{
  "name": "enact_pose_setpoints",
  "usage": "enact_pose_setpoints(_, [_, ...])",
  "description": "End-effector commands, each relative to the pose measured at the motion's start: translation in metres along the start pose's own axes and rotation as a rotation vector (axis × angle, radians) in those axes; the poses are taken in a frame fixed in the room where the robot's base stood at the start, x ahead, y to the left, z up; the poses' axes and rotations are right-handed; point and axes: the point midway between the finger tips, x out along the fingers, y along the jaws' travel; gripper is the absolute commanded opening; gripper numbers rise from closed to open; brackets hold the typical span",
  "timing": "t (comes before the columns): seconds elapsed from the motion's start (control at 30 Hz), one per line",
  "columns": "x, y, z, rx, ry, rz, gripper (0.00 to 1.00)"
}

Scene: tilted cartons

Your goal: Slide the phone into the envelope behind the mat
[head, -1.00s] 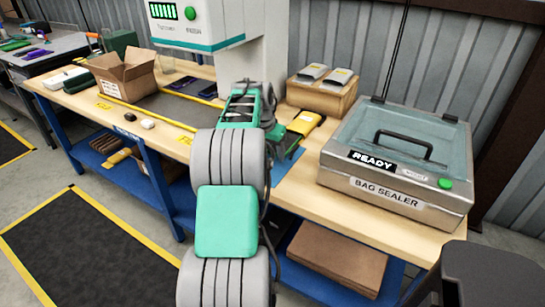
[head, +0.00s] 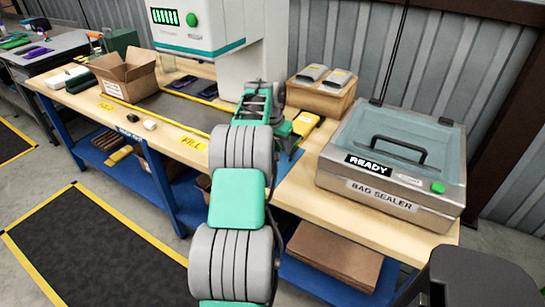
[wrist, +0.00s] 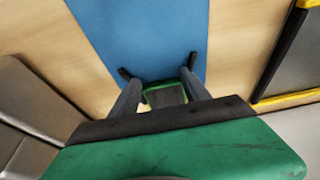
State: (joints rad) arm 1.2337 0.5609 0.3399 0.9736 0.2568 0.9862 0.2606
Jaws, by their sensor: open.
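My gripper (wrist: 160,65) is open over the blue mat (wrist: 150,25) in the wrist view, its fingers apart. Between the fingers lies a small dark panel with a green rim (wrist: 165,95); I cannot tell whether it is the phone. In the head view my arm covers the gripper and most of the blue mat (head: 289,163). A yellow item (head: 305,122) lies just behind the blue mat; I cannot tell whether it is the envelope. Dark flat items, possibly phones, lie left of my arm, one near the white machine (head: 208,92).
The bag sealer (head: 393,165) stands right of the mat. A carton with grey packets (head: 322,96) stands behind. An open cardboard box (head: 128,78) and a grey yellow-edged area (head: 185,108) lie to the left. Bare wood shows between mat and sealer.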

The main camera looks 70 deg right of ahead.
Motion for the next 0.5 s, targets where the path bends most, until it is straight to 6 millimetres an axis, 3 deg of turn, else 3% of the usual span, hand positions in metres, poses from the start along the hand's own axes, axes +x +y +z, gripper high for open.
enact_pose_setpoints(0.5, [0.003, 0.000, -0.013, 0.000, 0.001, 0.000, 0.55])
